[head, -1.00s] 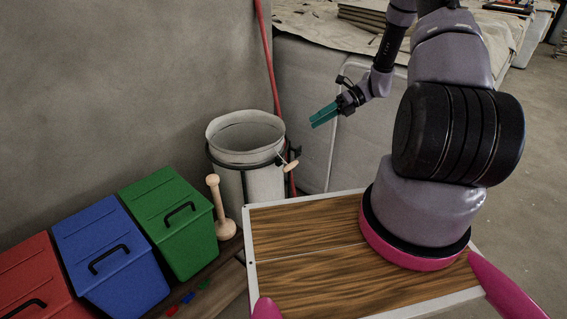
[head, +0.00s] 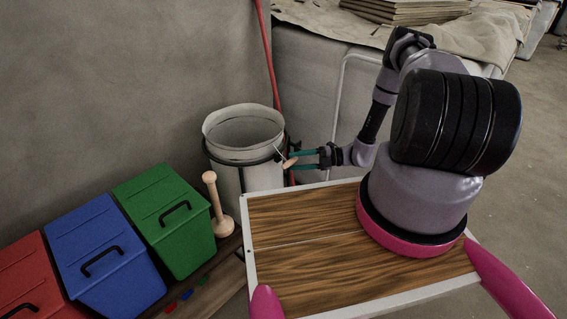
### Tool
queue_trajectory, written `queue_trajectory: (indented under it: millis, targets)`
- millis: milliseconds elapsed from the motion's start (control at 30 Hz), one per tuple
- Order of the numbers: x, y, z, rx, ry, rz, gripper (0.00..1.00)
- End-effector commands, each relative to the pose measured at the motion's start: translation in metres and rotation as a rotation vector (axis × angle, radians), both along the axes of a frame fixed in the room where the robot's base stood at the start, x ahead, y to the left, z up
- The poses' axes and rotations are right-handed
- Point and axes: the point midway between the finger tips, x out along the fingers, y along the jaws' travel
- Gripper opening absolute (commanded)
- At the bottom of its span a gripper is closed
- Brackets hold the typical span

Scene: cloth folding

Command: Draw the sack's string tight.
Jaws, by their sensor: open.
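The sack (head: 263,178) is a pale cloth bag with a wide open mouth, held upright in a dark ring stand in the head view. A light string with a small wooden toggle (head: 290,163) hangs at the right side of its rim. My gripper (head: 296,160) has teal fingers and points left at the toggle. The fingers are open, one above the other, and the toggle appears at or between their tips. I cannot tell whether they touch it.
Green (head: 165,220), blue (head: 103,256) and red (head: 40,280) lidded bins stand at the left. A wooden pestle-like post (head: 217,205) stands between the green bin and the sack. A red pole (head: 268,60) rises behind the sack. A covered pallet stack lies behind.

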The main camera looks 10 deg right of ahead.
Motion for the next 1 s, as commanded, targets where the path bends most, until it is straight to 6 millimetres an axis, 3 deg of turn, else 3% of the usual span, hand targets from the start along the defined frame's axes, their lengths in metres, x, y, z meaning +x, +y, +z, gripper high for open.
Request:
queue_trajectory:
  millis: [100, 300, 667, 700, 833, 1000]
  targets:
    - [0.003, 0.023, -0.002, 0.001, 0.0, 0.002, 0.55]
    - [0.007, 0.045, -0.004, 0.0, -0.001, 0.001, 0.55]
    - [0.008, 0.051, -0.005, -0.001, -0.001, 0.0, 0.55]
    - [0.008, 0.051, -0.005, -0.001, -0.001, 0.0, 0.48]
    - [0.008, 0.051, -0.005, -0.001, -0.001, 0.0, 0.0]
    - [0.008, 0.051, -0.005, -0.001, -0.001, 0.0, 0.0]
